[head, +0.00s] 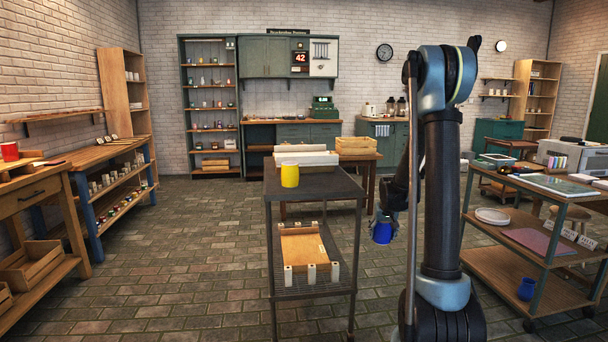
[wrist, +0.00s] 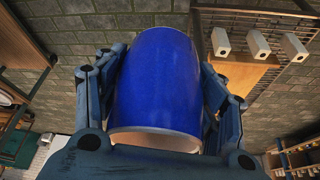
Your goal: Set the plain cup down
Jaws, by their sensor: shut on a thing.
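My gripper (head: 384,216) is shut on a plain blue cup (head: 382,232). It holds the cup in the air over the floor, just right of the dark cart. In the wrist view the blue cup (wrist: 155,75) fills the middle, with a gripper finger on either side and its pale-edged end toward the camera. A yellow cup (head: 290,175) stands on the top of the dark cart (head: 325,186), apart from my gripper.
The dark cart's lower shelf carries a wooden board with white posts (head: 303,243). At right, a shelved trolley (head: 520,262) holds a white plate (head: 492,216) and a blue pot (head: 526,289). The cart's near top is clear.

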